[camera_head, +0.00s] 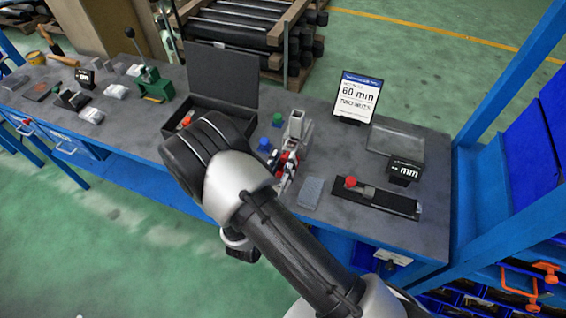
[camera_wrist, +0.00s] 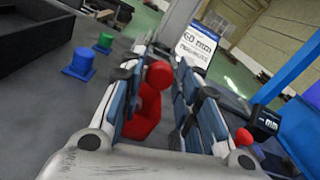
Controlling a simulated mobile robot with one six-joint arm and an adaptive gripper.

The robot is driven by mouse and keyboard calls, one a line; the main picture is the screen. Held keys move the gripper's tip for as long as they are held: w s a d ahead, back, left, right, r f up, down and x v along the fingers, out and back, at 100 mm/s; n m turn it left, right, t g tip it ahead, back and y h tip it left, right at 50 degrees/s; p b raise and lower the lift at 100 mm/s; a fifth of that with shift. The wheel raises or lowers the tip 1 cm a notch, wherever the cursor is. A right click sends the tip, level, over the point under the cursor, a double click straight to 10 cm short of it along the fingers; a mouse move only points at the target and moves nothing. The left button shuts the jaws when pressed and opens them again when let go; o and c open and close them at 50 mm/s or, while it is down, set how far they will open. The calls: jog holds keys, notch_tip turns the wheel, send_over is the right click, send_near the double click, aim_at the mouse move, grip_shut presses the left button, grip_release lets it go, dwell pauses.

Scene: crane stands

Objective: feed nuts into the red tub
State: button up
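My gripper (camera_wrist: 165,62) reaches over the bench, with its two fingers standing apart. A red piece with a rounded top (camera_wrist: 148,102) shows between them, partly hidden by the left finger. I cannot tell whether it touches the fingers or whether it is the red tub. In the head view, my gripper (camera_head: 289,160) is small, with red showing around it. A blue piece (camera_head: 264,145) and a green piece (camera_head: 278,120) stand to its upper left. They also show in the wrist view, blue (camera_wrist: 80,65) and green (camera_wrist: 104,42). I cannot make out any nuts.
An open black case (camera_head: 222,75) stands behind my arm. A sign reading 60 mm (camera_head: 358,97) and a small black display (camera_head: 404,172) stand to the right. A black plate with a red knob (camera_head: 350,182) lies near the front edge. A grey block (camera_head: 312,192) lies beside it.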

aim_at(288, 151)
grip_shut()
dwell(0.3)
jog(key=x, duration=0.4)
jog(key=shift+w+d, duration=0.1)
jog(key=shift+w, duration=0.15)
